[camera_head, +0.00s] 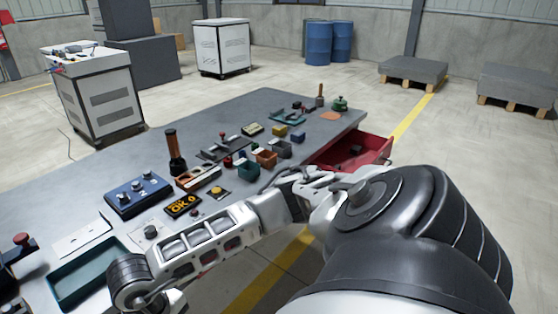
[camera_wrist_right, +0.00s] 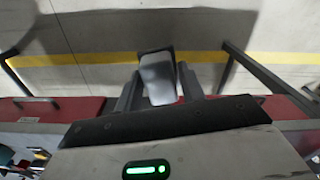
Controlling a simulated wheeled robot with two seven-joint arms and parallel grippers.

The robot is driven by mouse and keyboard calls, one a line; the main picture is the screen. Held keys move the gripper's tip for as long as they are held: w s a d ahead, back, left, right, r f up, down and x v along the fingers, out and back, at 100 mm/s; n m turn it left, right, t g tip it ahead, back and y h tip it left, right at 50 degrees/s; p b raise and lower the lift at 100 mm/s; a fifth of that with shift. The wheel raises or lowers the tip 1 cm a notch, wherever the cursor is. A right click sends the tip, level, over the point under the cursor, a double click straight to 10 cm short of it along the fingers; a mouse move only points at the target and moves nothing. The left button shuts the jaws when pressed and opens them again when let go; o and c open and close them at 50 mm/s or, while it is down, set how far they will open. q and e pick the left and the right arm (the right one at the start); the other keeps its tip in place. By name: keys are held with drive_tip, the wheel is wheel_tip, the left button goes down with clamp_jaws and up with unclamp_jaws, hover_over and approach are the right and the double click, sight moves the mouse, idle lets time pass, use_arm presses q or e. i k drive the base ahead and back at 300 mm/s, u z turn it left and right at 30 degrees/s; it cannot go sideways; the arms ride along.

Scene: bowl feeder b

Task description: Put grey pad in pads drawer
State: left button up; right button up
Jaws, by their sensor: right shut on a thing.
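A grey pad (camera_wrist_right: 158,78) is held between the two dark fingers of my right gripper (camera_wrist_right: 160,90) in the right wrist view. It is tilted, with pale floor behind it. A red drawer (camera_head: 372,150) stands pulled out at the right end of the workbench in the head view. Small dark items lie inside it. Its red edge (camera_wrist_right: 60,108) also crosses the right wrist view, below and behind the fingertips in the picture. My arm covers the near part of the drawer in the head view, and I cannot make out the right gripper there. My left gripper is not in view.
The workbench (camera_head: 262,103) carries several small bins, a blue control box (camera_head: 137,194), a dark cylinder with a brown top (camera_head: 173,150) and a green tray (camera_head: 85,270). Dark bars (camera_wrist_right: 258,72) run beside the gripper in the wrist view. Open floor lies right of the drawer.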

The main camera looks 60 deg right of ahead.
sight(346, 166)
drive_tip(key=u, duration=2.2)
drive_tip(key=k, duration=2.9)
drive_tip(key=z, duration=2.75)
drive_tip(key=i, duration=1.05)
